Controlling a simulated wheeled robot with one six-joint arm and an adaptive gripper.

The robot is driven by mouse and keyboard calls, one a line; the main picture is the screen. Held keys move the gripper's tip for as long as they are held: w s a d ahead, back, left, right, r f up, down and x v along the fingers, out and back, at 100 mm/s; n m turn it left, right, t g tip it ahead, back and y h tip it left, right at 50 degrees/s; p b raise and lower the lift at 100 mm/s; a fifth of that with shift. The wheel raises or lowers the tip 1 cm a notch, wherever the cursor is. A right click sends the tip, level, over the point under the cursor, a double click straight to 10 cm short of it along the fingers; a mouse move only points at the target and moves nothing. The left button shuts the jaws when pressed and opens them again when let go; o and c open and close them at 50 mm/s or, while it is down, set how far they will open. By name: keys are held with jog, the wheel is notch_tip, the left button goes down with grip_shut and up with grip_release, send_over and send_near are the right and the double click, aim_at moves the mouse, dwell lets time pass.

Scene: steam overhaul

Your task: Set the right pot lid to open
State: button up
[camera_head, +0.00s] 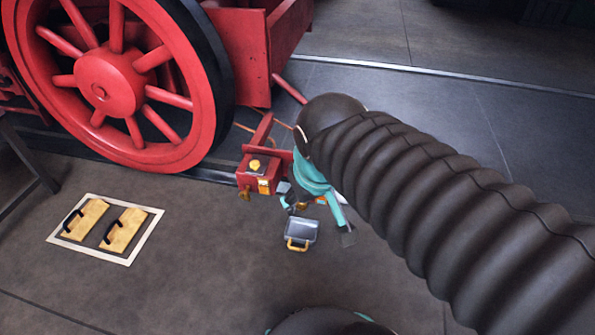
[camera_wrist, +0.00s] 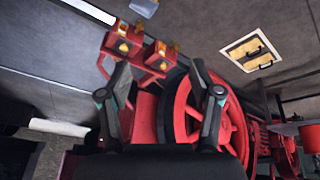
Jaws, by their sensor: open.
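Two small red box-like pots with yellow knobs on top show in the wrist view, which is turned nearly upside down. By the head view's sides, the right pot (camera_wrist: 122,45) is on the left there and the left pot (camera_wrist: 157,58) on the right. In the head view the left pot (camera_head: 255,172) shows clearly, while my arm and gripper mostly hide the right one. The lid positions are too small to tell. My gripper (camera_head: 318,218) is open beside the pots. In the wrist view its fingers (camera_wrist: 161,68) are spread, with no grasped object visible.
A large red spoked wheel (camera_head: 103,83) stands behind and left of the pots. A grey case with a yellow handle (camera_head: 301,233) lies on the floor in front. A pale-framed floor panel with yellow pieces and dark handles (camera_head: 150,230) is at left. Open floor lies between them.

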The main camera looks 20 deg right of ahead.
jog(key=w+d+f+n+g+h, duration=0.4)
jog(key=w+f, duration=0.3)
jog(key=w, duration=0.4)
jog(key=w+d+f+n+g+h, duration=0.2)
jog(key=w+d+f+n+h, duration=0.35)
jog(key=w, duration=0.55)
jog(key=w+a+f+n+t+h+b, duration=0.1)
jog(key=w+f+n+t+h, duration=0.2)
jog(key=f, duration=0.5)
jog(key=w+a+f+n+h, duration=0.2)
jog(key=w+f+n, duration=0.1)
jog(key=w+f, duration=0.3)
jog(key=w+a+f+n+t+h+b, duration=0.1)
jog(key=w+f+n+t+h, duration=0.2)
jog(key=f, duration=0.6)
jog(key=shift+n+g+y, duration=0.35)
jog(key=shift+n+g, duration=0.1)
jog(key=shift+g, duration=0.15)
jog(key=d, duration=0.4)
jog(key=w+d, duration=0.1)
jog(key=d, duration=0.3)
jog(key=w+d+p, duration=0.1)
jog(key=d, duration=0.4)
jog(key=shift+f, duration=0.1)
grip_shut()
